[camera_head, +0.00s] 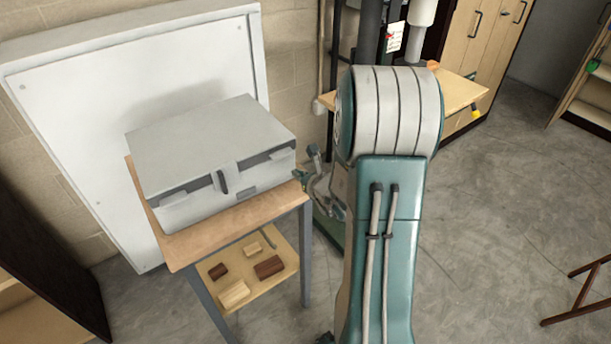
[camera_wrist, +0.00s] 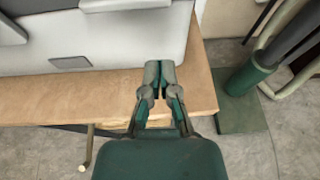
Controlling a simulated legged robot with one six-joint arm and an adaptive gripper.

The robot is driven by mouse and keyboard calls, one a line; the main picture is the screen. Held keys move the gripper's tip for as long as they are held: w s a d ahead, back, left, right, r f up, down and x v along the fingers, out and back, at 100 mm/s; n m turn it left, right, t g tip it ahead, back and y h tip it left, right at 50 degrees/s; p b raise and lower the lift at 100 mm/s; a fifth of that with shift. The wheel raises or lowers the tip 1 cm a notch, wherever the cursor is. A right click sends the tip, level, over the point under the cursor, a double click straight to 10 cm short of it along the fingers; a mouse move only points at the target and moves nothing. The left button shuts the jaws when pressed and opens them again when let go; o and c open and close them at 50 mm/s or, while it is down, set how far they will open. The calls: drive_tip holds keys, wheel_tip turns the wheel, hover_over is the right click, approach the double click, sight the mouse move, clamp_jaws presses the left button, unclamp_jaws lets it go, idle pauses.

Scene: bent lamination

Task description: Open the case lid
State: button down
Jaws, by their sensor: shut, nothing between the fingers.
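The grey case (camera_head: 212,160) stands on a small wooden table (camera_head: 240,218), and its lid (camera_head: 205,135) is down. A dark handle (camera_head: 222,181) is at the middle of its front, with recessed dark strips on both sides. My gripper (camera_head: 305,177) is beside the case's right front corner, partly hidden behind my arm. In the wrist view my gripper (camera_wrist: 159,68) is shut and empty. Its fingertips are over the table top (camera_wrist: 60,101), close to the lower front of the case (camera_wrist: 110,50). I cannot tell whether they touch it.
A lower shelf (camera_head: 240,268) under the table holds several small wooden blocks. A white panel (camera_head: 60,110) leans on the wall behind the case. A green post with a square base (camera_wrist: 243,80) stands right of the table. Open floor (camera_head: 500,200) lies to the right.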

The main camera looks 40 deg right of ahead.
sight(285, 165)
drive_tip(key=x, duration=0.3)
drive_tip(key=shift+w+a+f, duration=0.1)
drive_tip(key=shift+w+a, duration=0.25)
drive_tip(key=shift+w, duration=0.05)
drive_tip(key=shift+w+r, duration=0.25)
drive_tip(key=r, duration=0.2)
drive_tip(key=shift+d+r, duration=0.3)
drive_tip(key=shift+s+a+r, duration=0.1)
drive_tip(key=shift+r, duration=0.3)
drive_tip(key=shift+r, duration=0.1)
